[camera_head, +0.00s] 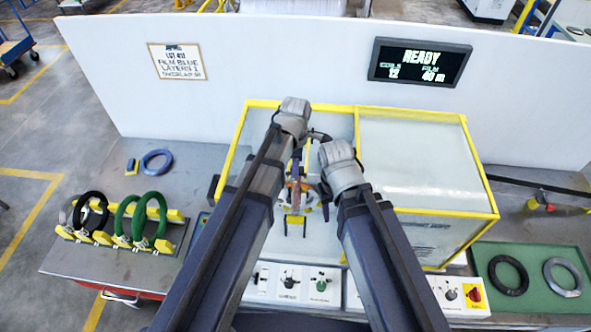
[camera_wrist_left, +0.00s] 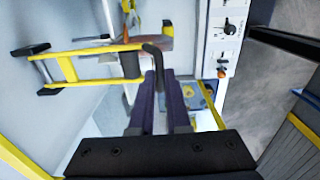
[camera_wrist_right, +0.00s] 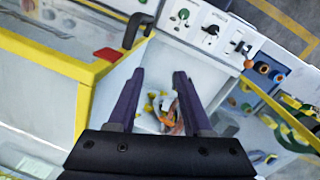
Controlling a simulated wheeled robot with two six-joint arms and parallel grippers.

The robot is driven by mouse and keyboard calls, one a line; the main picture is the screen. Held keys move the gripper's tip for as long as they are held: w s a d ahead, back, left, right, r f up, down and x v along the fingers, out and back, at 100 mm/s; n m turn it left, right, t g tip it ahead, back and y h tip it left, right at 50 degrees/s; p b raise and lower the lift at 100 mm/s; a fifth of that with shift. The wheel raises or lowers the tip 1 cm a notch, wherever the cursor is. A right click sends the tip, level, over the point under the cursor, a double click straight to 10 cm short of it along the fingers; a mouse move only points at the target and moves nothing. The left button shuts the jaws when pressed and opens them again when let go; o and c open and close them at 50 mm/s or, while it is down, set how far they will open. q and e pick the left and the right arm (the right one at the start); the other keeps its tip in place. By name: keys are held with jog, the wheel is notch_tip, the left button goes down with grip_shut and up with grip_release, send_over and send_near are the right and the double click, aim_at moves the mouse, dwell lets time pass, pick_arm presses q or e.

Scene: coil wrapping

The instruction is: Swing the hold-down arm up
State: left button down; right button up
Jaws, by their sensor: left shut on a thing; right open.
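The hold-down arm (camera_wrist_left: 92,62) shows in the left wrist view as a yellow fork with black ends at the left and a bent black handle (camera_wrist_left: 154,52) at the right. My left gripper (camera_wrist_left: 163,76) is shut on this handle, between its two purple fingers. In the head view my left gripper (camera_head: 297,160) is over the middle of the yellow-framed machine, partly hidden by its own wrist. My right gripper (camera_wrist_right: 155,78) is open and empty, with its fingers wide apart. In the head view it is mostly hidden behind its wrist.
The machine's clear cover (camera_head: 415,160) stands right of my arms. A control panel (camera_head: 290,283) with knobs runs along the front. A back wall (camera_head: 270,60) bounds the bench.

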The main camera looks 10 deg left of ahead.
pick_arm(q)
jog(key=w+r+g+p, duration=0.4)
jog(key=r, duration=0.2)
jog(key=shift+w+r, duration=0.3)
